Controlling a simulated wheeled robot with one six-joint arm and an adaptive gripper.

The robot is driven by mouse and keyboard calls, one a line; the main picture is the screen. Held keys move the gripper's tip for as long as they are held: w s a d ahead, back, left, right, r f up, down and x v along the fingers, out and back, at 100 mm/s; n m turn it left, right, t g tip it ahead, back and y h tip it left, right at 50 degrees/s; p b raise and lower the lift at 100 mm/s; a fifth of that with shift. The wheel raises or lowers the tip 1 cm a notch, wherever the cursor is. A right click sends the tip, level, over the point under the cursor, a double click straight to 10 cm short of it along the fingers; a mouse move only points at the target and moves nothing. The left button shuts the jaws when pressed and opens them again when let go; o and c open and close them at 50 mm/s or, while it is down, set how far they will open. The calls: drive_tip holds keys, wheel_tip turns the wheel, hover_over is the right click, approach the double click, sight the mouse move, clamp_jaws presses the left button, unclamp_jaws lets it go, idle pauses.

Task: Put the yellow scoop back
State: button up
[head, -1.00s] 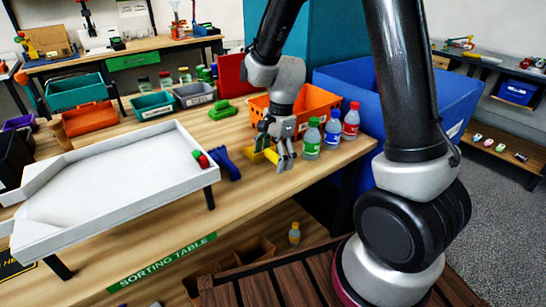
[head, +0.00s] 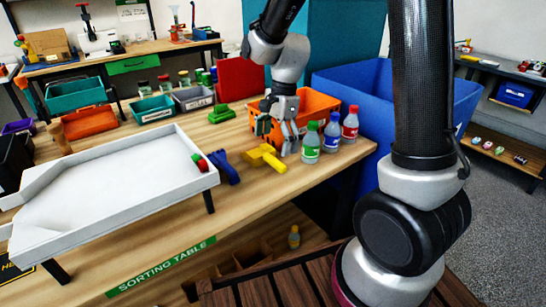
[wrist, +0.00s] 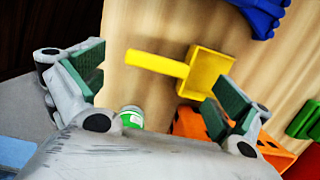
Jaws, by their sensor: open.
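The yellow scoop (head: 265,158) lies on the sorting table, left of the green-capped bottle and in front of the orange crate. In the wrist view the scoop (wrist: 184,68) shows its handle toward the left and its square pan toward the right. My gripper (head: 277,140) is open and empty, just behind the scoop near the orange crate. In the wrist view the fingers of my gripper (wrist: 150,90) are spread wide, with the scoop beyond them and apart from them.
The orange crate (head: 322,103) stands right behind my gripper. Three capped bottles, the nearest green-capped (head: 311,145), stand by the table's right edge. A white tray (head: 110,205) fills the left. A green block (head: 221,114) and a big blue bin (head: 400,90) are near.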

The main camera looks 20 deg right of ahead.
drive_tip(key=s+d+r+n+t, duration=0.1)
drive_tip(key=s+d+r+n, duration=0.25)
drive_tip(key=r, duration=0.35)
drive_tip(key=s+d+r+n+t, duration=0.1)
drive_tip(key=s+d+r+n, duration=0.25)
drive_tip(key=r, duration=0.35)
drive_tip(key=s+d+r+n+t+h, duration=0.1)
drive_tip(key=s+d+n, duration=0.2)
drive_tip(key=s, duration=0.3)
drive_tip(key=s+d+n+t+h, duration=0.1)
drive_tip(key=s+d+n, duration=0.3)
drive_tip(key=s, duration=0.2)
drive_tip(key=shift+s+r+t, duration=0.15)
drive_tip(key=shift+r+t, duration=0.25)
